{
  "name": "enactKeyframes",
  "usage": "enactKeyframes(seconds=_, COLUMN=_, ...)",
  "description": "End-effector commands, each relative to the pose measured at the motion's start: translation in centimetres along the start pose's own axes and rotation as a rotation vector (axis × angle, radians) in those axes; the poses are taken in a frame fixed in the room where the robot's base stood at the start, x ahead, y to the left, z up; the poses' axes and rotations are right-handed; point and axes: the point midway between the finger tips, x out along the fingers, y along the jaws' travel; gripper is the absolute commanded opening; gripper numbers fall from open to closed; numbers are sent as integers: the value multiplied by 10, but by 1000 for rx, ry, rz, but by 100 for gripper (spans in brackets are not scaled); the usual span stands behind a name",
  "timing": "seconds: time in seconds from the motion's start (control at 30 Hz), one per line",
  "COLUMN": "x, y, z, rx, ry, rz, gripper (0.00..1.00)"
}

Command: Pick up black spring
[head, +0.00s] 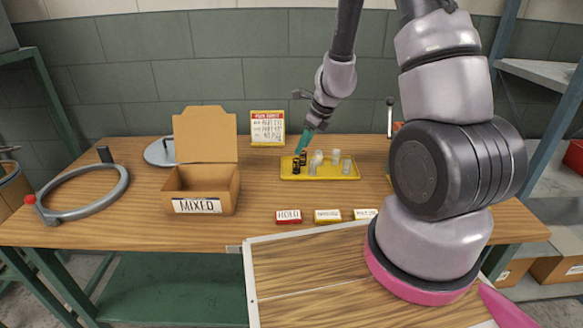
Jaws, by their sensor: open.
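Two black springs stand upright at the left end of the yellow tray (335,178). The nearer black spring (296,167) is at the tray's left front, and the other black spring (303,158) is just behind it to the right. Several pale, silvery springs (335,157) stand in the middle and right of the tray. My gripper (301,148) is open, with teal fingers pointing down and left, just above the black springs. It looks empty. I cannot tell whether the fingertips touch or surround a spring.
A cardboard box marked MIXED (200,190) stands left of the tray with its lid up. A grey ring with a red knob (85,207) lies farther left. A sign (267,128) stands behind the tray. Small label blocks (327,216) line the front edge.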

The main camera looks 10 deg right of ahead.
Motion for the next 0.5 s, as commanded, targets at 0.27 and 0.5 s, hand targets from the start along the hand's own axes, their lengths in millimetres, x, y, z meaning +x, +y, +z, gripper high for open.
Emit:
enactKeyframes(seconds=0.27, x=27, y=0, z=0, rx=-3, ry=0, rz=0, gripper=49)
enactKeyframes(seconds=0.5, x=51, y=3, z=-4, rx=-2, ry=1, rz=3, gripper=49)
